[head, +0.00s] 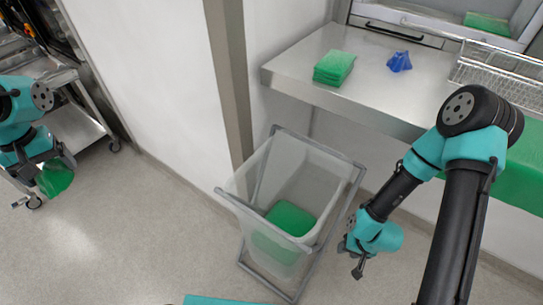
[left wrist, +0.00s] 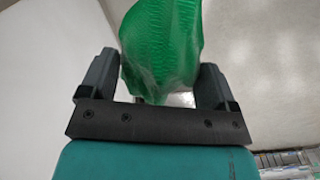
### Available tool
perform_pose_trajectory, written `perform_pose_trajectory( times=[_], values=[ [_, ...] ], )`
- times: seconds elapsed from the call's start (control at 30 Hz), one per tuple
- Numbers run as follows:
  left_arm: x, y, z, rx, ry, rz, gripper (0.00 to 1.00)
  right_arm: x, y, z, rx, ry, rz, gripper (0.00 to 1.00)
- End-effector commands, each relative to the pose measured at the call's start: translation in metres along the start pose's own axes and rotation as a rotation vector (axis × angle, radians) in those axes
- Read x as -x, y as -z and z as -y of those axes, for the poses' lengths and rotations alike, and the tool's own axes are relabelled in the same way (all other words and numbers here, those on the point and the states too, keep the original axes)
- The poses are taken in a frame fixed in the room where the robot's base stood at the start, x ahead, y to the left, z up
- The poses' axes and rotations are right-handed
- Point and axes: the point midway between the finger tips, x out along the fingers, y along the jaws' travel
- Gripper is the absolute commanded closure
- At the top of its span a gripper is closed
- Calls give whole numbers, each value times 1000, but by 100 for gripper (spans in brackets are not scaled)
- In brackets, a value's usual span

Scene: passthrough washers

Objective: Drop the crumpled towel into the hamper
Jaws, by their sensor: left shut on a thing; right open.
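My left gripper (head: 45,166) is at the far left of the head view, shut on a crumpled green towel (head: 55,179) that hangs from it. In the left wrist view the towel (left wrist: 160,45) bulges up between the two fingers. The hamper (head: 259,185), a translucent bin in a grey frame, stands on the floor at the centre, well to the right of the held towel. Green cloth (head: 290,217) lies in its bottom. My right gripper (head: 357,265) is open and empty, low beside the hamper's right side.
A steel counter (head: 330,45) behind the hamper carries a stack of folded green towels (head: 334,68), a crumpled blue cloth (head: 399,62) and a wire basket (head: 500,72). A wheeled steel cart (head: 75,130) stands at left. Open floor lies between the left gripper and hamper.

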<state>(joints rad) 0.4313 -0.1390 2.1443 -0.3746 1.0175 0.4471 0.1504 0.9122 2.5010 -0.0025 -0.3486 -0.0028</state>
Motion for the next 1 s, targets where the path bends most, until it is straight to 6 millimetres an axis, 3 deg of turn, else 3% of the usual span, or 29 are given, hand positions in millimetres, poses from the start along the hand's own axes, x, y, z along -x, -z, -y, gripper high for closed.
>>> perform_pose_trajectory(
  times=[0.17,0.27,0.5,0.63,0.77,1.0],
  values=[
    [-6,9,-18,-42,-3,3,43,0,0,0,0,0,0,57],
    [-15,20,-43,-98,-7,6,43,0,0,0,0,0,0,57],
    [-44,44,-140,-300,-18,11,43,0,0,0,0,0,0,57],
    [-60,47,-198,-411,-23,12,43,0,0,0,0,0,0,57],
    [-77,43,-256,-520,-25,12,43,0,0,0,0,0,0,57],
    [-108,15,-359,-718,-24,11,43,0,0,0,0,0,0,57]
  ],
)
